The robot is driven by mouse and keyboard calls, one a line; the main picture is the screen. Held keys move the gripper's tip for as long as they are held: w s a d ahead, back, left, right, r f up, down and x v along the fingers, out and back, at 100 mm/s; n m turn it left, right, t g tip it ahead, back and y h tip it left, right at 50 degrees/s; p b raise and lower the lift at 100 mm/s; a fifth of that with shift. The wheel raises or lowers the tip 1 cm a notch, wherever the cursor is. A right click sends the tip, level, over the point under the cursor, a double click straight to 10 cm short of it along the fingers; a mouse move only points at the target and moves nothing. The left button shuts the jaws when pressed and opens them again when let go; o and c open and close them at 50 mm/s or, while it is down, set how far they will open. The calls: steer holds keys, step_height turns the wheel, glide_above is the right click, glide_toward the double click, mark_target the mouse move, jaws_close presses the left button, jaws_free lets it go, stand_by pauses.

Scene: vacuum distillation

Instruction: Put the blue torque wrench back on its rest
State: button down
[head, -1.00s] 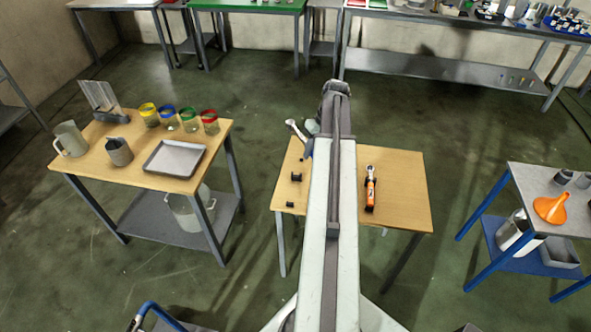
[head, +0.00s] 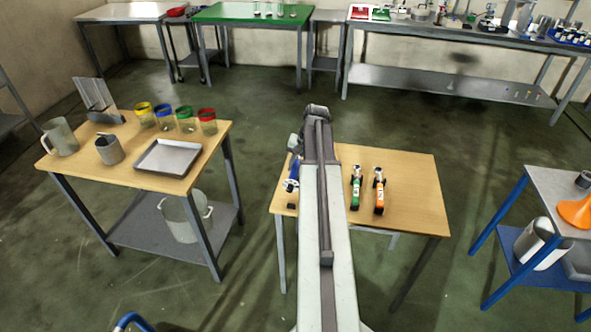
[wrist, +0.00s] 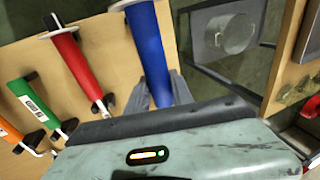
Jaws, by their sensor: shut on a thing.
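My gripper (wrist: 158,95) is shut on the blue torque wrench (wrist: 148,45), whose blue handle rises between the fingers in the wrist view. In the head view the blue wrench (head: 294,169) is at the table's left edge, over the place of the black rest supports. I cannot tell whether it touches them. The red wrench (wrist: 75,58) lies beside it in the wrist view; my arm hides it in the head view. The green wrench (head: 356,190) and orange wrench (head: 379,192) lie on their rests to the right.
The wooden table (head: 415,200) is bare at its right. A second wooden table (head: 125,180) at left holds a metal tray (head: 168,156), several jars and jugs. A blue-framed table (head: 540,180) with an orange funnel stands at right.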

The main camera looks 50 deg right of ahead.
steer(key=shift+s+a+f, duration=0.1)
steer(key=shift+a, duration=0.05)
step_height(320, 180, down, 6)
steer(key=b, duration=0.6)
steer(key=shift+f, duration=0.1)
stand_by(1.0)
steer(key=shift+f+b, duration=0.35)
steer(key=shift+b, duration=0.2)
steer(key=shift+f+b, duration=1)
steer(key=shift+b, duration=0.05)
steer(key=c, duration=1)
jaws_free()
steer(key=shift+c, duration=0.2)
